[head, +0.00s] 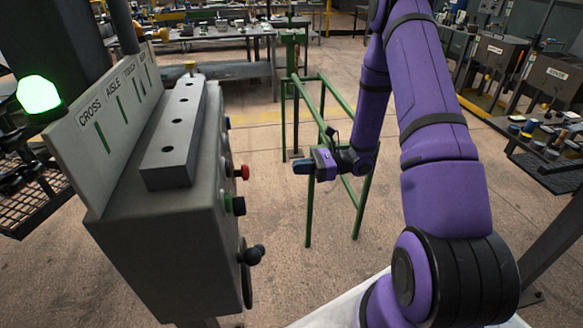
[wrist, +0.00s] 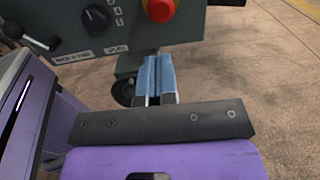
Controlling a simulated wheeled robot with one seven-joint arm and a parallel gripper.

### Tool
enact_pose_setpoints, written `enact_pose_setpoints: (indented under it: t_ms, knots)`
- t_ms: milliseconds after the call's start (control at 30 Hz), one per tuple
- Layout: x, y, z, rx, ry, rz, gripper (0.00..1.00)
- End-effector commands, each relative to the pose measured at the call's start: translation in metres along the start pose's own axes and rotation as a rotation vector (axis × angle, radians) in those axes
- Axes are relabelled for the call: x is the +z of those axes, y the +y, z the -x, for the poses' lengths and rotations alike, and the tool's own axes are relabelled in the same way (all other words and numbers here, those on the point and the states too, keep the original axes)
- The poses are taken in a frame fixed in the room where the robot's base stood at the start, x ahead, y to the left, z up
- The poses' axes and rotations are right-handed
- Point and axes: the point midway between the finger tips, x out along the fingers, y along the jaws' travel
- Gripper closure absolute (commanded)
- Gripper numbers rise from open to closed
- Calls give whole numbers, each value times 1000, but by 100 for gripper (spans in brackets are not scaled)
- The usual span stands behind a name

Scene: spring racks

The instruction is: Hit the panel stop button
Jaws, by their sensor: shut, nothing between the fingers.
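The grey control panel box (head: 170,240) stands on the left in the head view. In the wrist view a red button (wrist: 160,10) on a yellow collar is at the top edge, partly cut off, on the grey panel face (wrist: 190,25). My gripper (head: 303,166) is shut and empty, its blue fingers pointing at the panel, apart from the red button and to its right. In the wrist view the shut fingers (wrist: 158,75) lie below the button.
A black knob (head: 254,255) sticks out low on the panel. The wrist view shows a black dial (wrist: 97,18) and a lever (wrist: 40,38). A lit green lamp (head: 39,94) is beside the box. A green frame (head: 310,200) stands behind my gripper. Open floor lies between.

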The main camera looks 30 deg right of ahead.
Motion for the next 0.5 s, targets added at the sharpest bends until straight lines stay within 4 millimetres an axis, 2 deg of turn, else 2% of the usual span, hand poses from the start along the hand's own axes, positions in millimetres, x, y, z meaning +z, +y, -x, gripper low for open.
enact_pose_setpoints:
  t_ms: [300,500]
  knots:
    - [0,1,-61,5,0,0,100]
    - [0,1,-94,3,0,0,100]
